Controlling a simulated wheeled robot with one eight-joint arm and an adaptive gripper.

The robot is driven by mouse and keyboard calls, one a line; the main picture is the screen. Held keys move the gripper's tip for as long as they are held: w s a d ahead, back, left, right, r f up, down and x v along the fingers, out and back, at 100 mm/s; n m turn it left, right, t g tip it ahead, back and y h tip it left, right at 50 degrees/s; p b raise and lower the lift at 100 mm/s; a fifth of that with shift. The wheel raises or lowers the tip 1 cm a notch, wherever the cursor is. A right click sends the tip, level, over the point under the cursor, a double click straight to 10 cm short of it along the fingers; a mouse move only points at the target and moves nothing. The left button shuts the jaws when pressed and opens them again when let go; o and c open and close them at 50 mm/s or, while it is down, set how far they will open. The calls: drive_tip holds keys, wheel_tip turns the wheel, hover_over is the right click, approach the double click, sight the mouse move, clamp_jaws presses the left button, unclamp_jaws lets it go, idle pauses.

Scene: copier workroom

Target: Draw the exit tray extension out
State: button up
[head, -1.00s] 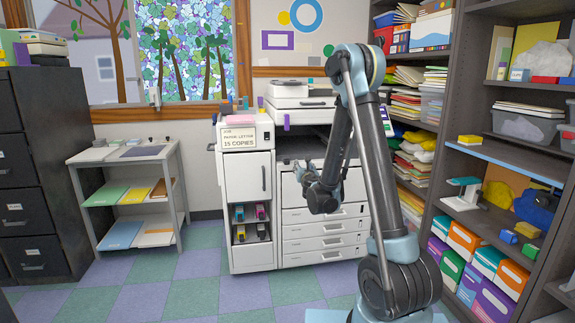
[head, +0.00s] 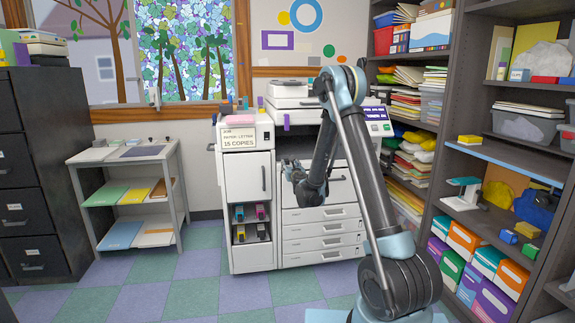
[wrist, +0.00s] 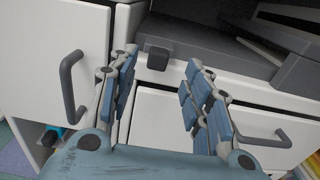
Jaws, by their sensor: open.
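The white copier (head: 325,215) stands against the back wall. Its exit tray (wrist: 215,40) is a dark grey slab in the recess above the drawers, seen in the wrist view. A small dark block-like tab (wrist: 157,60), which looks like the pull of the tray extension, juts from the white front edge below the recess. My gripper (wrist: 161,57) is open, with blue-padded fingers on either side of the tab in the picture; I cannot tell how far off it is. Nothing is between the fingers' pads. In the head view my gripper (head: 287,166) is at the copier's front, partly hidden by my arm.
A white door with a dark handle (wrist: 70,88) is left of the fingers, and a drawer handle (wrist: 262,136) is below right. Shelving (head: 455,190) crowds the right side. A side table (head: 130,157) stands left. The checkered floor in front is free.

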sight(287, 161)
drive_tip(key=x, duration=0.7)
drive_tip(key=shift+w+a, duration=0.1)
drive_tip(key=shift+w, duration=0.2)
clamp_jaws()
